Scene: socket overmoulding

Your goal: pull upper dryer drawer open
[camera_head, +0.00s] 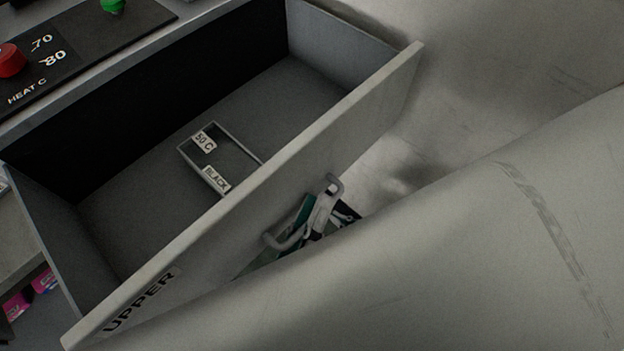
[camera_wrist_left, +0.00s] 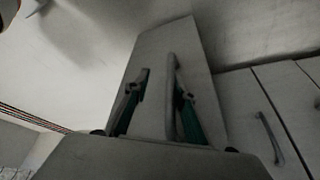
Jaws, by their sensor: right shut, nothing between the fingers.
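The upper dryer drawer (camera_head: 250,195) stands pulled out in the head view, its front marked UPPER and its inside visible. Its bar handle (camera_head: 332,184) is on the outer face of the front, partly covered by my left gripper (camera_head: 318,212). In the left wrist view, the handle (camera_wrist_left: 171,95) lies between the fingers of my left gripper (camera_wrist_left: 162,95). The fingers are apart, with the bar close to the right finger and a gap to the left one. My right gripper is in neither view.
A small tray (camera_head: 181,152) labelled 50 C and BLACK lies inside the drawer. A panel with a red knob (camera_head: 11,60) and a green knob (camera_head: 113,5) is above. Another handle (camera_wrist_left: 268,138) shows in the left wrist view. A large arm link of mine fills the lower right.

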